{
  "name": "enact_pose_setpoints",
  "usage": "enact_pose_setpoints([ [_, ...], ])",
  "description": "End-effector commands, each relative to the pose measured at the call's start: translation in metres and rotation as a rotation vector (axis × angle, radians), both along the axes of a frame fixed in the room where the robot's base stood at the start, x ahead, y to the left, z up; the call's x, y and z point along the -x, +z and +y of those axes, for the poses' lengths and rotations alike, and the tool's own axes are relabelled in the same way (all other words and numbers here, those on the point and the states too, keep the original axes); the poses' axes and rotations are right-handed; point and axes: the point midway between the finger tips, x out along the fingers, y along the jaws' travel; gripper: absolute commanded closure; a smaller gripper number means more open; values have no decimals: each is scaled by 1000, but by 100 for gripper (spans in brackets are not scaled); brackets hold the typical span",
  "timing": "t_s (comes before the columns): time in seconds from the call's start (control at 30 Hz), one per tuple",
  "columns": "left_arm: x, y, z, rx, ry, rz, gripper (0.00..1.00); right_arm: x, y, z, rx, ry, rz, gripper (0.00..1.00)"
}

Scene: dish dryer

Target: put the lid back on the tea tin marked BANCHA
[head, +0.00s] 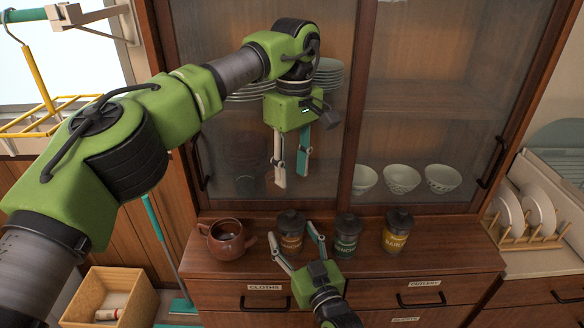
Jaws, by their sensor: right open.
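Three dark tea tins stand upright in a row on the cabinet ledge: one with an orange-brown label (291,240), one with a green label (346,243) and one with a yellow label (397,239). The label words are too small to read surely, so I cannot tell which is BANCHA. All three tops look dark; I make out no loose lid. My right gripper (291,230) is open, its fingers pointing at the orange-brown tin, one on either side of it in the picture. My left gripper (291,182) hangs open and empty above, before the glass doors.
A brown teapot (226,240) stands left of the tins. Glass-doored shelves behind hold plates and bowls (402,179). A dish rack (537,238) is at right. A wooden box (110,292) is at lower left. The ledge right of the yellow tin is clear.

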Motion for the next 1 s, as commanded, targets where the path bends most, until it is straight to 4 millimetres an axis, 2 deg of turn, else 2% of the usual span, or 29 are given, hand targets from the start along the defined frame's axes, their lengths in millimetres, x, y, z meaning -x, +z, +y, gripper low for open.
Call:
enact_pose_setpoints([
  [0.3,0,0,0,0,0,0,66,64,-1,-24,2,1,2,40],
  [0.5,0,0,0,0,0,0,66,90,-1,-34,1,0,2,40],
  [0.67,0,0,0,0,0,0,66,98,0,-37,1,0,1,40],
  [1.0,0,0,0,0,0,0,66,98,0,-37,0,0,0,40],
])
